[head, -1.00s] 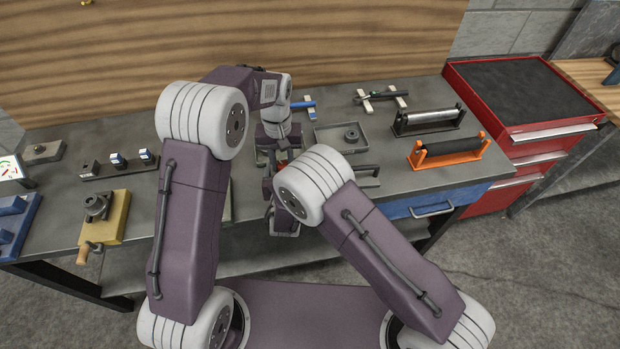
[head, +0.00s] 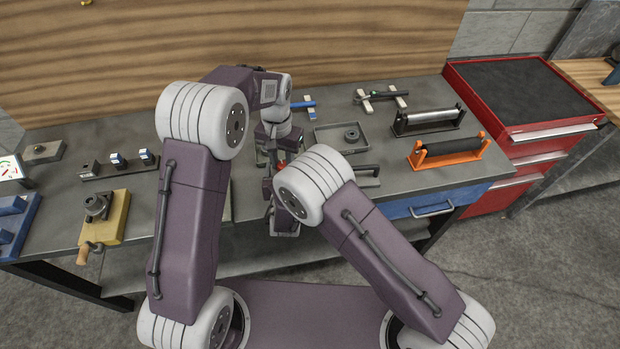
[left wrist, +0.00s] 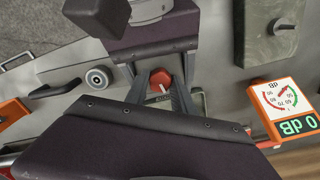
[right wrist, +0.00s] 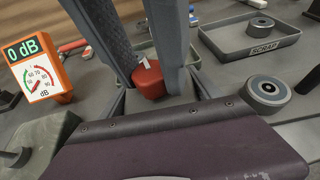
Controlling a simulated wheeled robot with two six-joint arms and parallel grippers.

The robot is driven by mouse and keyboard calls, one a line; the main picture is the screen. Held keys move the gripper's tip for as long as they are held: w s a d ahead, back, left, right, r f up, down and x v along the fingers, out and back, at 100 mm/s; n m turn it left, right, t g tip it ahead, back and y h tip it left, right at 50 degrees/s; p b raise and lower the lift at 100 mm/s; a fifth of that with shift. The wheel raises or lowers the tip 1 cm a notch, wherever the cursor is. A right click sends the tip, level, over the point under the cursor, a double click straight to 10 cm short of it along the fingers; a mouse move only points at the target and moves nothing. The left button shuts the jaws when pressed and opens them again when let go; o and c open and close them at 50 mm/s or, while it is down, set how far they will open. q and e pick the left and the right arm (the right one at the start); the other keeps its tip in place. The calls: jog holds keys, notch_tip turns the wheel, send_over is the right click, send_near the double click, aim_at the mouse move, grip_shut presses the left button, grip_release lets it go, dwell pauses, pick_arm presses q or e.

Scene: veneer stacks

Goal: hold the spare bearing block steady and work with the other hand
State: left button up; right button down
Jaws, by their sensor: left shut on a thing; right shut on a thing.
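The two grippers are very close together.
A grey scrap tray (right wrist: 225,46) holds a dark ring. A round grey part (right wrist: 268,88) stands near my right gripper. An orange sound meter (right wrist: 36,76) reads 0 dB. A yellow fixture (head: 118,228), an orange roller stand (head: 470,158) and a red cabinet (head: 540,128) flank the arms.

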pick_arm(q)
jog(key=shift+m, duration=1.8)
jog(key=shift+m, duration=1.8)
jog(key=o, duration=0.9)
jog(key=shift+o, duration=0.2)
jog(key=shift+r, duration=3.05)
jog(key=shift+r, duration=0.1)
notch_tip(320, 180, up, 7)
